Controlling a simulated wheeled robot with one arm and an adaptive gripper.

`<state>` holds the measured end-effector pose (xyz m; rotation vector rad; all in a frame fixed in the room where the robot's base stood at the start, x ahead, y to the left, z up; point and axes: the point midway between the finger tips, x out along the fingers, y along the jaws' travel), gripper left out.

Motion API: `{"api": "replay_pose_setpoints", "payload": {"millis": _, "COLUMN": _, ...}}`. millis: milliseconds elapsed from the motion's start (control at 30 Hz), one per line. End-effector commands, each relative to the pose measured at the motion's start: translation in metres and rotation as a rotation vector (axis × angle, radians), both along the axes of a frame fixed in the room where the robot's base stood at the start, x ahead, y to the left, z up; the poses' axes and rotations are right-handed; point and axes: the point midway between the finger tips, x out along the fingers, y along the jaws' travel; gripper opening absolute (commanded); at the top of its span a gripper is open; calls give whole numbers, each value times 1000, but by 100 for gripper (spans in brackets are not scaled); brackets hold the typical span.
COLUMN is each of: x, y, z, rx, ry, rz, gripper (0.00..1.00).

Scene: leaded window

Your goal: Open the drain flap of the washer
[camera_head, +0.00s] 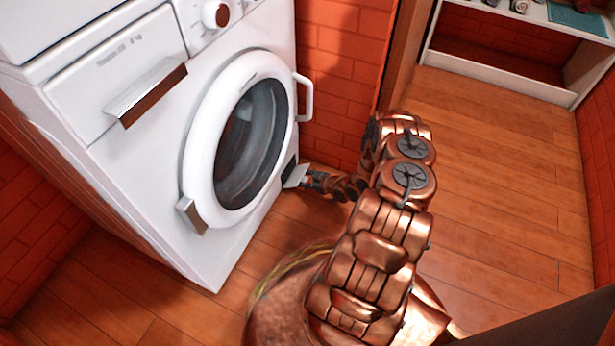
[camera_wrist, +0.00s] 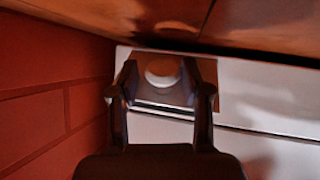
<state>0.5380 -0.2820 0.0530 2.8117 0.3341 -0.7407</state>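The white washer (camera_head: 160,150) stands at the left of the head view, its round door closed. At its front's lower right, the small pale drain flap (camera_head: 296,177) is tilted outward beside a dark opening (camera_head: 290,163). My gripper (camera_head: 308,179) is low beside the flap's right edge; its fingers are small there. In the wrist view, my gripper (camera_wrist: 163,88) has its two fingers apart, in front of a greyish panel (camera_wrist: 150,58) that seems to be the flap area. A pale round shape (camera_wrist: 162,72) shows between the fingers. I cannot tell whether the fingertips touch the panel.
A red brick wall (camera_head: 335,75) stands close behind the washer and beside my gripper in the wrist view (camera_wrist: 50,115). The wooden floor (camera_head: 490,190) is just below my gripper and clear at the right. A white shelf (camera_head: 495,75) stands at the back right.

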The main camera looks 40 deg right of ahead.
Motion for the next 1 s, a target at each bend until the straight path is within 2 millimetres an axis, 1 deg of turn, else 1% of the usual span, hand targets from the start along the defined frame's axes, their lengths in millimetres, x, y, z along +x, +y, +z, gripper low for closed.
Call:
{"api": "replay_pose_setpoints", "payload": {"millis": 33, "x": 0, "y": 1, "z": 0, "rx": 0, "ry": 0, "rz": 1, "gripper": 56}}
{"api": "replay_pose_setpoints", "payload": {"millis": 67, "x": 0, "y": 1, "z": 0, "rx": 1, "ry": 1, "rz": 2, "gripper": 60}}
{"api": "replay_pose_setpoints", "payload": {"millis": 100, "x": 0, "y": 1, "z": 0, "rx": 0, "ry": -1, "rz": 2, "gripper": 60}}
{"api": "replay_pose_setpoints", "payload": {"millis": 367, "x": 0, "y": 2, "z": 1, "rx": 0, "ry": 0, "rz": 5, "gripper": 60}}
{"api": "replay_pose_setpoints", "payload": {"millis": 467, "x": -3, "y": 1, "z": 2, "rx": 1, "ry": 1, "rz": 5, "gripper": 60}}
{"api": "replay_pose_setpoints", "payload": {"millis": 667, "x": -23, "y": -3, "z": 15, "rx": 0, "ry": 2, "rz": 4, "gripper": 60}}
{"api": "replay_pose_setpoints", "payload": {"millis": 900, "x": -62, "y": -13, "z": 39, "rx": -2, "ry": -2, "rz": 0, "gripper": 60}}
{"api": "replay_pose_setpoints", "payload": {"millis": 1000, "x": -76, "y": -14, "z": 47, "rx": 3, "ry": 1, "rz": 1, "gripper": 60}}
